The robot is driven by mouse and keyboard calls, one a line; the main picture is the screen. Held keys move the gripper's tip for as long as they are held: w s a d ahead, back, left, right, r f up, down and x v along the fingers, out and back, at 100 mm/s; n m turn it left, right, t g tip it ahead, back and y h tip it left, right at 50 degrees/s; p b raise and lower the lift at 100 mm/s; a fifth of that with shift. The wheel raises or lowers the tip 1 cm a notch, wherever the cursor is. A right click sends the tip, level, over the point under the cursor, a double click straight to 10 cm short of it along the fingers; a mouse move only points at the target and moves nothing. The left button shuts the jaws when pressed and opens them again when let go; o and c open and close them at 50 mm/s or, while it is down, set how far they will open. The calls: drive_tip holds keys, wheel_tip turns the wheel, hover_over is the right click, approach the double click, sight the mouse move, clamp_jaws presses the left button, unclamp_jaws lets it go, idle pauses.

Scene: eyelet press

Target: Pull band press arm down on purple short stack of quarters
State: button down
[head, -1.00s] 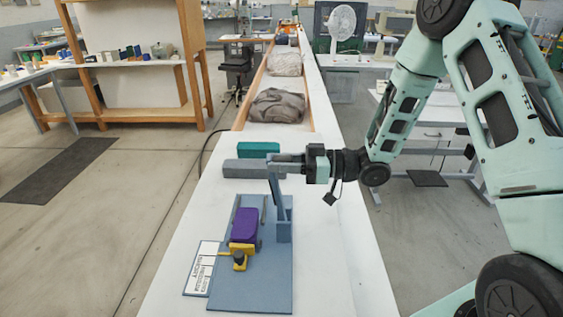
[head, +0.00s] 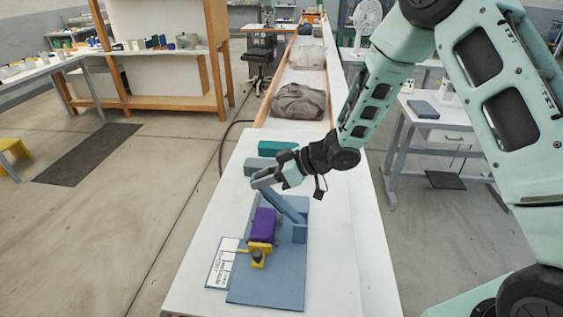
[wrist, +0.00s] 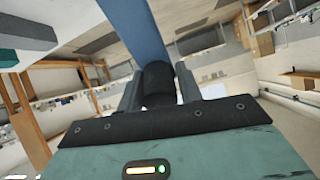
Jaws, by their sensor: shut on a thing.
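The press has a flat blue base (head: 275,280) on the white bench. Its blue-grey press arm (head: 283,206) rises at a slant from a hinge post (head: 300,234) on the right, up and left. The purple stack (head: 263,225) sits on the base below the arm, behind a yellow clamp (head: 259,251) with a dark knob. The arm's underside is clear of the stack. My gripper (head: 268,179) is shut on the upper end of the press arm. In the wrist view the blue arm (wrist: 140,30) runs up from a dark grip between my fingers (wrist: 158,90).
A white label card (head: 222,264) lies at the base's left edge. A teal block (head: 277,148) and a grey block (head: 256,166) lie behind the press. Grey cloth bundles (head: 299,101) lie farther back. The white bench top (head: 340,260) right of the press is clear.

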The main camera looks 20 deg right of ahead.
drive_tip(key=a+h, duration=0.1)
drive_tip(key=w+a+f+p, duration=0.1)
drive_tip(key=a+f+g+h+p, duration=0.1)
drive_tip(key=shift+w+a+f+h, duration=0.25)
drive_tip(key=shift+w+h, duration=0.05)
drive_tip(key=shift+g+h, duration=0.3)
drive_tip(key=shift+h, duration=0.4)
drive_tip(key=shift+s+d+f+x, duration=0.15)
drive_tip(key=shift+d+f+x, duration=0.15)
drive_tip(key=shift+x, duration=1.55)
drive_tip(key=shift+s+d+f+x, duration=0.2)
drive_tip(key=shift+d+f+x, duration=0.1)
drive_tip(key=shift+x, duration=1.6)
drive_tip(key=shift+s+d+f+x, duration=0.2)
drive_tip(key=shift+d+x, duration=0.1)
drive_tip(key=shift+x, duration=1.55)
drive_tip(key=c, duration=1.1)
unclamp_jaws()
drive_tip(key=shift+f, duration=0.1)
drive_tip(key=shift+o, duration=0.2)
drive_tip(key=shift+d, duration=0.1)
